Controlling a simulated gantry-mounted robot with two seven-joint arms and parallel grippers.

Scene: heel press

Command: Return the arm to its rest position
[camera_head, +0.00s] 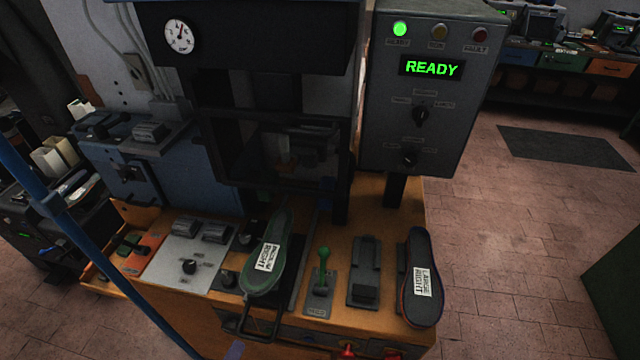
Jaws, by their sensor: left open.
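My left arm comes in from the left as a long blue bar. My left gripper (218,352) shows only in part at the bottom edge, open, in front of the bench and apart from the soles. Most of it is cut off by the picture's edge. My right gripper is not in view. A green sole labelled "MEDIUM RIGHT" (279,238) lies on the dark slide in front of the press (285,145). A dark sole labelled "LARGE RIGHT" (421,255) lies at the right end of the bench.
The control box (432,110) shows a green lamp and "READY". A green-knobbed lever (322,272) stands upright on the orange bench (385,325). A black handle (258,328) sticks out at the front. Red knobs (347,351) sit below. Open floor lies to the right.

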